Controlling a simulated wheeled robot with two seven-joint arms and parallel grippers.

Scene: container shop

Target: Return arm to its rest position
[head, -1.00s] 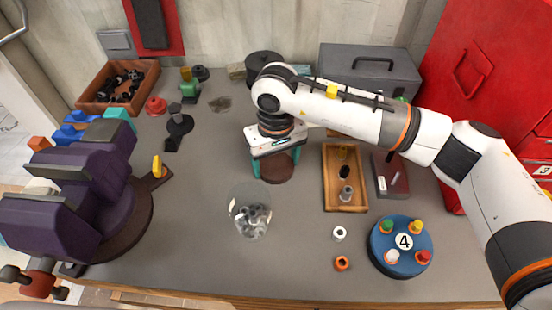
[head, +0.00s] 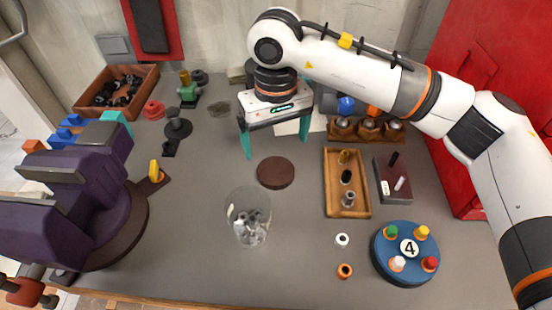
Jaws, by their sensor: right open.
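My right arm comes in from the right and arches over the back of the grey workbench. Its gripper (head: 277,140) points down, open and empty, with its two green fingers spread wide. It is above and behind a dark brown round disc (head: 275,172) on the bench. Nothing is between the fingers. My left gripper does not show in the head view.
A clear glass jar (head: 248,216) with metal parts stands in front of the disc. A wooden tray (head: 329,200), a blue round base (head: 390,265) with coloured pegs and a grey box (head: 378,184) are at right. A purple vise (head: 75,190) fills the left.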

